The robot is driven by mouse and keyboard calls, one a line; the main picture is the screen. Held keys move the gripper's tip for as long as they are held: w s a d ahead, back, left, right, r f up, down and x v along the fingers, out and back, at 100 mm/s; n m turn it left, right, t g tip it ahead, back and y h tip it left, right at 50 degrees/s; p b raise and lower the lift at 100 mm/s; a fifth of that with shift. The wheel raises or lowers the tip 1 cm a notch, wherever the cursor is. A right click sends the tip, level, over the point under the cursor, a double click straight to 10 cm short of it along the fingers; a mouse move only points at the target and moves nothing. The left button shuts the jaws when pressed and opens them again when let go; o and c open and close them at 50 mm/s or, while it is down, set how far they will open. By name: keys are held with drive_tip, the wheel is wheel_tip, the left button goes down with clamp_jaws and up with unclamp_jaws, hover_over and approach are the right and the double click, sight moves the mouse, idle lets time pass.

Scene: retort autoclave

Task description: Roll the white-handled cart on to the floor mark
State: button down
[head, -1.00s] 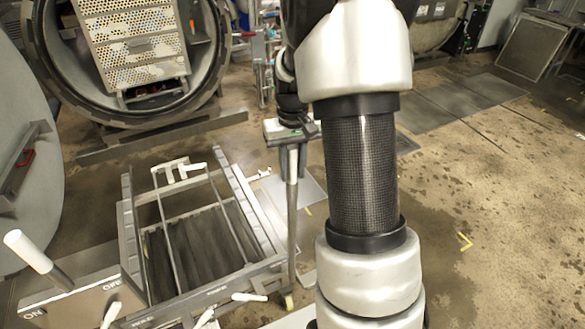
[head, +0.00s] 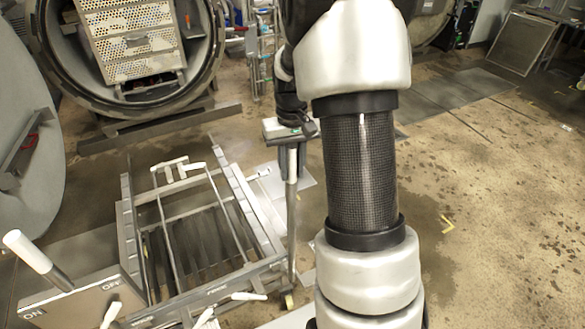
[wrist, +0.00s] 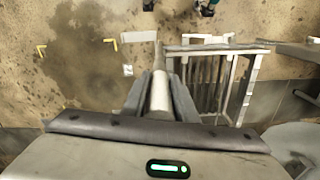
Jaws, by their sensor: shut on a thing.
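The cart (head: 127,215) is a grey metal frame with a slatted deck and white handles, at the lower left of the head view. It also shows in the wrist view (wrist: 250,80). My gripper (wrist: 158,100) is shut on an upright pale post (wrist: 160,78) at the cart's side. The post (head: 291,205) runs down to a caster by the cart's near right corner. My arm covers part of the head view. Yellow corner marks (head: 447,223) lie on the floor right of the cart; more show in the wrist view (wrist: 110,43).
An open round autoclave (head: 215,75) with a perforated rack (head: 135,45) stands behind. A control box (head: 75,300) with a white-handled lever (head: 30,252) is at the lower left. The stained floor (head: 500,200) to the right is open. A panel (head: 523,42) leans at the back right.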

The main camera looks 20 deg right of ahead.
drive_tip(key=shift+w+r, duration=0.1)
drive_tip(key=shift+w, duration=0.05)
drive_tip(key=c, duration=1.4)
unclamp_jaws()
drive_tip(key=shift+c, duration=0.2)
wheel_tip(320, 180, up, 17)
drive_tip(key=p, duration=0.1)
drive_tip(key=shift+r, duration=0.2)
